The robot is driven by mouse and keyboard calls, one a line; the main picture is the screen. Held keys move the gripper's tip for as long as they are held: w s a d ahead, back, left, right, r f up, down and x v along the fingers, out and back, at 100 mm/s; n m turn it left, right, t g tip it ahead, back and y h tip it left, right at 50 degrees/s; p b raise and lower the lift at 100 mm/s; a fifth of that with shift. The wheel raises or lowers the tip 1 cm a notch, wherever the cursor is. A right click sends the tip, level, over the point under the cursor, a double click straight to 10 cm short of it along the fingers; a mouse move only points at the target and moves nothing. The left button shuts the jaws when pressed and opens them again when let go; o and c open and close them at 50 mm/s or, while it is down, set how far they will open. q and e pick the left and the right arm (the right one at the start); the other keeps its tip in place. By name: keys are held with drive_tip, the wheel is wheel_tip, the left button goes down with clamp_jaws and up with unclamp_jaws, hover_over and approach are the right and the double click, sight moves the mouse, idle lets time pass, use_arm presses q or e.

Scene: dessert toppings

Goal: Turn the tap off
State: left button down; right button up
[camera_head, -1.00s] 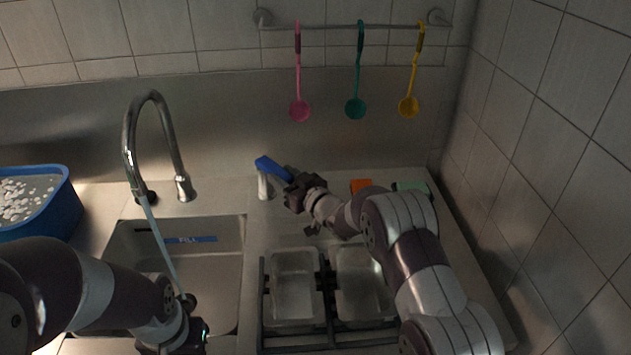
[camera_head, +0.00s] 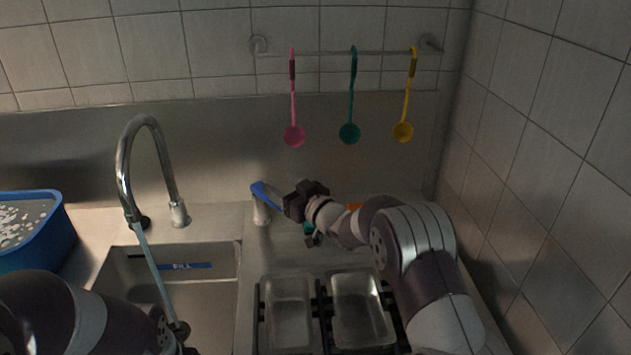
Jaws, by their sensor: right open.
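The chrome tap (camera_head: 142,135) arches over the sink (camera_head: 200,290) on the left. A blue lever (camera_head: 265,196) sits on a short pale post (camera_head: 261,213) to the right of the tap. My right gripper (camera_head: 290,204) is open and right beside the lever's right end; whether they touch I cannot tell. My left arm enters at the lower left over the sink, and its gripper is cut off by the bottom edge.
Two metal trays, left (camera_head: 288,312) and right (camera_head: 362,308), sit in a black rack below my right arm. A blue tub (camera_head: 42,245) stands at the left. Pink (camera_head: 294,134), teal (camera_head: 350,132) and yellow (camera_head: 403,130) ladles hang from a rail. A tiled wall bounds the right.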

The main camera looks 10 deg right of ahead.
use_arm(q)
drive_tip(key=shift+f, duration=0.2)
use_arm(e)
drive_tip(key=s+d+r, duration=0.5)
drive_tip(key=d, duration=0.3)
drive_tip(key=shift+d+r, duration=0.35)
drive_tip(key=shift+r, duration=0.05)
